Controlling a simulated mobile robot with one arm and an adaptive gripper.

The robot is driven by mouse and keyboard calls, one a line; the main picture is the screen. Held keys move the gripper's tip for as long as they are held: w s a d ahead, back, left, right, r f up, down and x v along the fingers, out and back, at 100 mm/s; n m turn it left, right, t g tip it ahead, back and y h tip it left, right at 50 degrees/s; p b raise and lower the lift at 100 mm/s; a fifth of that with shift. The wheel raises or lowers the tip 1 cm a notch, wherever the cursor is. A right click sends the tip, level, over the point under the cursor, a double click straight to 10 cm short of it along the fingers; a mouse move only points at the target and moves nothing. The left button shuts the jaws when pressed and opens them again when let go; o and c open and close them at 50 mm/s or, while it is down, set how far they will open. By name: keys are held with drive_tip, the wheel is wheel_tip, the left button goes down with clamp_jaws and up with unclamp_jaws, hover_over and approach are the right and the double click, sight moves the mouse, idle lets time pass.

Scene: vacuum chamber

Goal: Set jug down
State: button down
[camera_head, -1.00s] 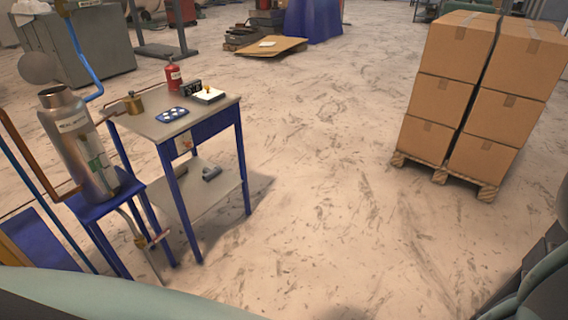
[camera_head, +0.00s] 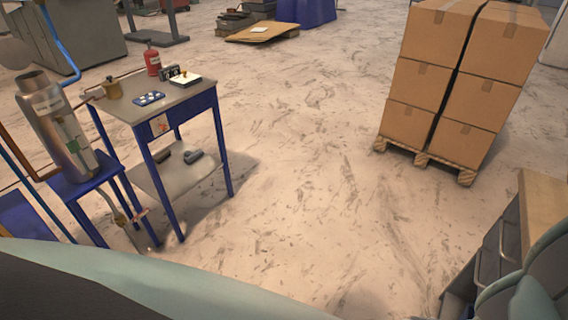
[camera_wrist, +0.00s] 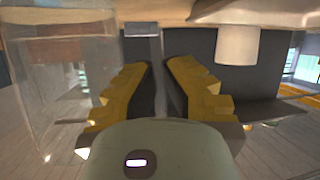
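In the wrist view, a clear see-through vessel (camera_wrist: 60,85), which looks like the jug, fills the left side, with a brownish band near its top. My gripper (camera_wrist: 159,65) has two stepped yellow fingers with dark inner pads, beside the vessel. A narrow dark gap shows between the fingers; I cannot tell whether a handle is in it. A small grey block (camera_wrist: 142,30) lies just beyond the fingertips, close to the vessel's edge. The head view shows neither the jug nor my gripper.
A wood-topped cabinet with drawers (camera_head: 541,205) stands at the right. A pale cylinder (camera_wrist: 237,42) meets a brown surface (camera_wrist: 190,12) in the wrist view. Stacked boxes (camera_head: 440,75) stand on a pallet. A blue-legged table (camera_head: 180,95) stands left; the floor between is clear.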

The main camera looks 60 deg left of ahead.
drive_tip(key=shift+d+f, duration=0.1)
drive_tip(key=shift+d, duration=0.05)
drive_tip(key=shift+f, duration=0.2)
drive_tip(key=c, duration=1.1)
unclamp_jaws()
drive_tip(key=shift+c, duration=0.2)
drive_tip(key=shift+r, duration=0.25)
drive_tip(key=shift+a, duration=0.45)
drive_tip(key=v, duration=1.1)
